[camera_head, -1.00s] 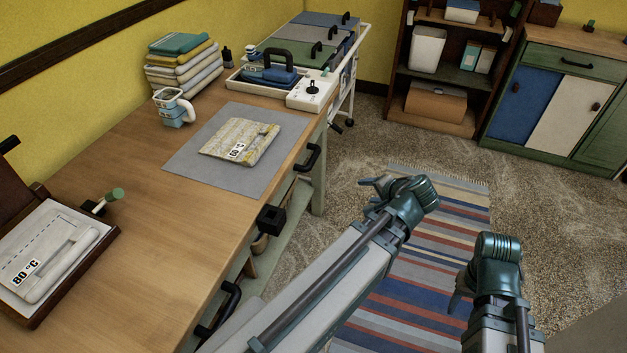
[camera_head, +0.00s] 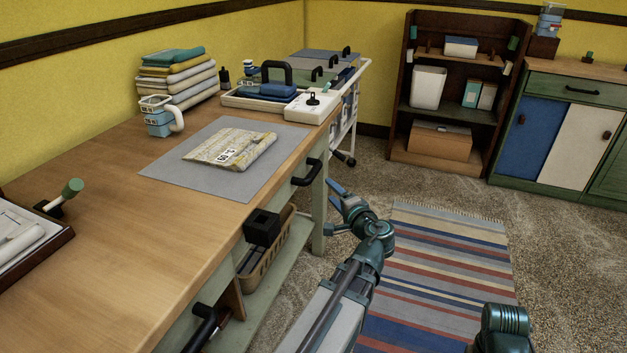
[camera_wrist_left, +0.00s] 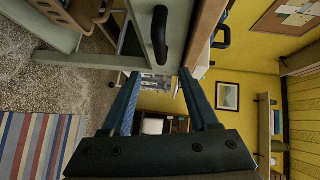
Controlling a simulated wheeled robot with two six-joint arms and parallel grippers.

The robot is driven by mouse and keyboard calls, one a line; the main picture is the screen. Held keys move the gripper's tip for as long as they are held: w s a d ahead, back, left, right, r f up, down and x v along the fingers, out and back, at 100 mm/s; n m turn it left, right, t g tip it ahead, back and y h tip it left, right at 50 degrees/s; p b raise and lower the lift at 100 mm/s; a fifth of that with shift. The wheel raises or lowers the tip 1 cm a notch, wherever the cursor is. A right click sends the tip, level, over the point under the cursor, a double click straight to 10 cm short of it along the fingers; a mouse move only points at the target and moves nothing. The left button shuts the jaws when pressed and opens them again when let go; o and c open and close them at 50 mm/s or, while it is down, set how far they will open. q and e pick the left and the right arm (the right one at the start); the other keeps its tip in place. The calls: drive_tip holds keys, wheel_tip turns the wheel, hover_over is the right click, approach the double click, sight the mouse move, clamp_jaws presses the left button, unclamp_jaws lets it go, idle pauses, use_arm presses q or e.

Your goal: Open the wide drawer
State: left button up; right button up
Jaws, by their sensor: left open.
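The wooden workbench (camera_head: 120,215) has a grey-green front with a black bar handle (camera_head: 307,173) near its far end. A second black handle (camera_head: 203,328) is on the front nearer me. The drawer fronts there look shut; I cannot tell which is the wide one. My left gripper (camera_head: 333,208) is open and empty, right of the far handle and apart from it. In the left wrist view a black handle (camera_wrist_left: 160,33) on a pale drawer front lies ahead, between the lines of the two blue fingers (camera_wrist_left: 160,76). Only my right wrist shows at the lower right; its fingers are hidden.
A basket (camera_head: 265,255) sits on the bench's lower shelf. A folded cloth (camera_head: 230,148) lies on a grey mat (camera_head: 170,170). A white trolley (camera_head: 352,95) stands beyond the bench. A cabinet (camera_head: 570,85) is at the right. A striped rug (camera_head: 440,255) covers open floor.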

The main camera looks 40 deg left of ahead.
sight(314, 173)
use_arm(q)
drive_tip(key=b+x, duration=0.2)
drive_tip(key=x, duration=1.1)
drive_tip(key=shift+w+a, duration=0.2)
drive_tip(key=shift+a, duration=0.15)
clamp_jaws()
idle(0.9)
